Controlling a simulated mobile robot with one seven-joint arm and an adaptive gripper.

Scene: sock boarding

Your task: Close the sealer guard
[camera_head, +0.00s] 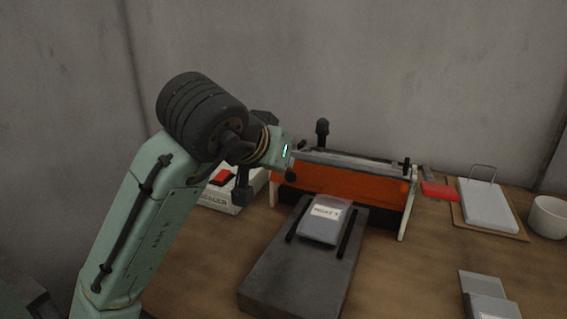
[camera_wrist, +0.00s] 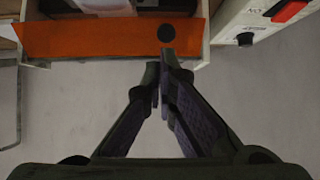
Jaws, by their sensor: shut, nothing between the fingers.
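The sealer guard (camera_head: 340,190) is a long orange panel along the front of the sealer, below its grey top bar (camera_head: 350,160). A round dark knob (camera_head: 291,175) sits at its left end. In the wrist view the guard (camera_wrist: 90,39) crosses the upper left, with the knob (camera_wrist: 166,33) near its right end. My gripper (camera_wrist: 163,65) is shut and empty, its fingertips just below the knob in that view. I cannot tell whether they touch it. In the head view my wrist is at the sealer's left end and the fingertips are not clear.
A control box (camera_head: 222,190) with a red switch stands left of the sealer. A dark platform (camera_head: 290,270) with a labelled pouch (camera_head: 325,220) lies in front. A red piece (camera_head: 440,191), a white block (camera_head: 487,205) and a white cup (camera_head: 548,217) are to the right.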

